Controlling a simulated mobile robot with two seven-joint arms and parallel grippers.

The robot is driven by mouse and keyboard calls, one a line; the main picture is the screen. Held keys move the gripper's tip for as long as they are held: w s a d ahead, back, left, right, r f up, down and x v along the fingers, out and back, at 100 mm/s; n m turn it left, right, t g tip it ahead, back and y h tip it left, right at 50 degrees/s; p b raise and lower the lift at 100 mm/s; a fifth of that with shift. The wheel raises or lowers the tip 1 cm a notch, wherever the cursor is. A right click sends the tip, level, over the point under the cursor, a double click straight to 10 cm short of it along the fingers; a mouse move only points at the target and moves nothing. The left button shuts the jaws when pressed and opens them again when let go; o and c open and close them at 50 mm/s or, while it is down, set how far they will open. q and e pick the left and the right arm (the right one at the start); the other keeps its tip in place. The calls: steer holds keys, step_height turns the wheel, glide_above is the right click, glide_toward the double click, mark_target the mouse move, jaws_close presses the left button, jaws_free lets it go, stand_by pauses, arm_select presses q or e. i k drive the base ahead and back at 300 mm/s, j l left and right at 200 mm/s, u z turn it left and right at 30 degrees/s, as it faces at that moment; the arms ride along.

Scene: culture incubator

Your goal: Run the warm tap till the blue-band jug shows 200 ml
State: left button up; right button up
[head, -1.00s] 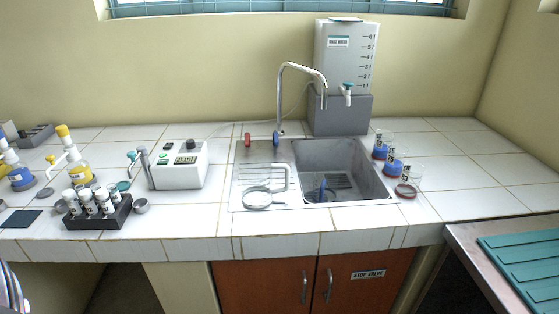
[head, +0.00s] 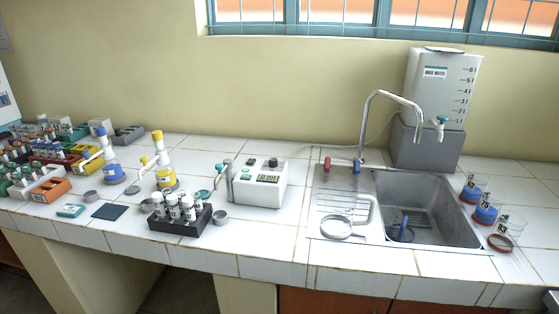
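A gooseneck tap (head: 390,96) arches over the grey sink (head: 455,236). Behind the sink are a red handle (head: 327,164) and a blue handle (head: 357,167); no stream of water is visible. Three clear jugs with number labels stand on the counter right of the sink. The middle jug (head: 486,211) and the back jug (head: 472,189) show blue low down; the front jug (head: 501,238) has a dark red ring at its base. Their levels are too small to read. Neither of my grippers is in view.
A white tank (head: 440,85) with a small tap stands on a grey block behind the sink. A white device (head: 258,186) and a black tube rack (head: 180,222) stand left of the sink. A blue object (head: 403,231) is in the basin. Bottles and racks crowd the far left.

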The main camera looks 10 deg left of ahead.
mark_target(327, 160)
steer(key=i+l+u, duration=0.15)
steer(key=u, duration=0.3)
steer(key=i+l+u, duration=0.25)
steer(key=u, duration=0.15)
